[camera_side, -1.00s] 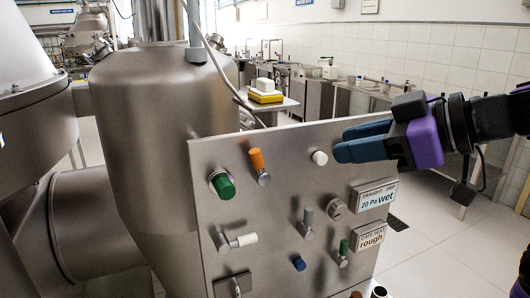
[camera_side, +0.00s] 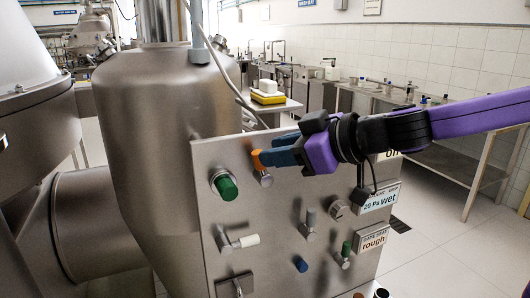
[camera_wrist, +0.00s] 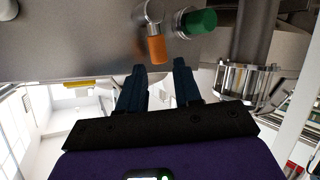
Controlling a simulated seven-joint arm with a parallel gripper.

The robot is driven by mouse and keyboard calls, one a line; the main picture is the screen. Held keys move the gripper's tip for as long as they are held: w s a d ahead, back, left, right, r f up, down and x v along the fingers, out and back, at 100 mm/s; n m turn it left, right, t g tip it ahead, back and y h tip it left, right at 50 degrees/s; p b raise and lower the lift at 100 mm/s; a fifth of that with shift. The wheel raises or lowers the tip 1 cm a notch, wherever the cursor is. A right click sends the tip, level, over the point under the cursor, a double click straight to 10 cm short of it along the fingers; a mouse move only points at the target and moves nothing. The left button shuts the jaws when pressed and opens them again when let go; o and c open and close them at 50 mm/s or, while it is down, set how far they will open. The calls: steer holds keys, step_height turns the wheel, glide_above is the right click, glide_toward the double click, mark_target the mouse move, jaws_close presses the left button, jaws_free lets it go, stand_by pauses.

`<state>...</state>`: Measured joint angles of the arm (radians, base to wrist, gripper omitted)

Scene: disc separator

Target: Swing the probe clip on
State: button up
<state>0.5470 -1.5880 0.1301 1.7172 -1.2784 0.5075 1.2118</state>
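A grey metal panel (camera_side: 275,215) carries several coloured levers and knobs; none is legibly marked as the probe clip. An orange-handled lever (camera_side: 257,161) is on its upper left part. My gripper (camera_side: 262,158) has blue fingers and reaches in from the right to this lever. In the wrist view my gripper (camera_wrist: 159,68) is open, with the orange handle (camera_wrist: 157,50) just ahead of the gap between its fingertips. I cannot tell whether they touch. The lever's grey pivot (camera_wrist: 149,12) is beyond the handle.
A green knob (camera_side: 224,186) is close to the orange lever; it also shows in the wrist view (camera_wrist: 200,22). A white-handled lever (camera_side: 240,241), a grey lever (camera_side: 309,222), a blue knob (camera_side: 300,264) and a green lever (camera_side: 346,250) are lower. Signs read "wet" (camera_side: 380,198) and "rough" (camera_side: 372,239).

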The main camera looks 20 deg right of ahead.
mark_target(260, 167)
steer(key=shift+x, duration=1.85)
jaws_close()
steer(key=shift+a, duration=0.1)
steer(key=shift+s+a+f+n+g+h, duration=0.1)
steer(key=shift+a+f+n+g+h, duration=0.05)
steer(key=shift+a+n+h, duration=0.4)
steer(key=shift+a+f+n+g+h, duration=0.15)
steer(key=shift+a+n+h, duration=0.25)
steer(key=shift+n+h, duration=0.2)
steer(key=shift+a+f+n+h, duration=0.3)
steer(key=shift+n+h, duration=0.15)
steer(key=shift+h, duration=0.2)
steer(key=shift+a+f+n+h, duration=0.15)
steer(key=shift+a+n+h, duration=0.2)
steer(key=shift+h, duration=0.25)
